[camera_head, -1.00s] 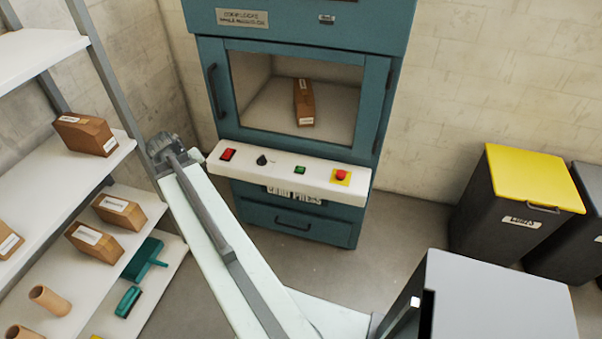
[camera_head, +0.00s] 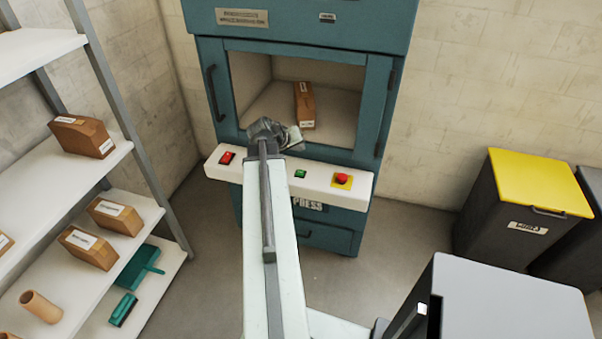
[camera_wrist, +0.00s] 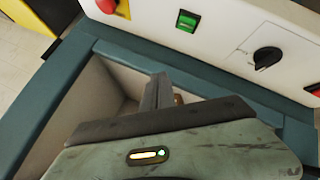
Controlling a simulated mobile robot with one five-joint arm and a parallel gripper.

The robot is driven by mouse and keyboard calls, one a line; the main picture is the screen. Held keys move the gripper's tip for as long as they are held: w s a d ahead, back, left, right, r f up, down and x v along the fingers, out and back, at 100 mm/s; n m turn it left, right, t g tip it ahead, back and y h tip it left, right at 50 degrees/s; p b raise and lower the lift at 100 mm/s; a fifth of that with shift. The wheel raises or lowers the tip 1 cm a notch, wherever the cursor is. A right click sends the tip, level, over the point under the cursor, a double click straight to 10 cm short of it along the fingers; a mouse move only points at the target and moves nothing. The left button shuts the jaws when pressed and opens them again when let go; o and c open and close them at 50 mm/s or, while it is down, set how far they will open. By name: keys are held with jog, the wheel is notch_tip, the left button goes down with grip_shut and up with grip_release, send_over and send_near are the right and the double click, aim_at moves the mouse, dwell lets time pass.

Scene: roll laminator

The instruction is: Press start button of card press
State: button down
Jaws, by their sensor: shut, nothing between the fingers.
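The card press (camera_head: 374,95) is a teal cabinet with a white control panel (camera_head: 325,182) across its front. A small green button (camera_head: 300,174) sits near the panel's middle, and it also shows in the wrist view (camera_wrist: 187,20). My gripper (camera_head: 293,138) is shut and empty, above and slightly left of the green button in the head view, apart from it. In the wrist view its closed fingers (camera_wrist: 160,92) are in front of the press's window frame. The press label is partly hidden by my arm.
The panel also carries a red emergency button (camera_head: 342,179) on yellow, a red switch (camera_head: 227,158) and a black knob (camera_wrist: 266,60), hidden by my arm in the head view. A brown box (camera_head: 304,105) lies inside the chamber. Shelves (camera_head: 60,178) stand left, bins (camera_head: 510,205) right.

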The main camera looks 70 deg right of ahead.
aim_at(299, 174)
jog(key=shift+f, duration=0.1)
notch_tip(299, 174, down, 9)
jog(key=b, duration=0.9)
jog(key=shift+r, duration=0.2)
dwell(1.1)
jog(key=shift+f+b, duration=0.35)
jog(key=shift+f, duration=0.1)
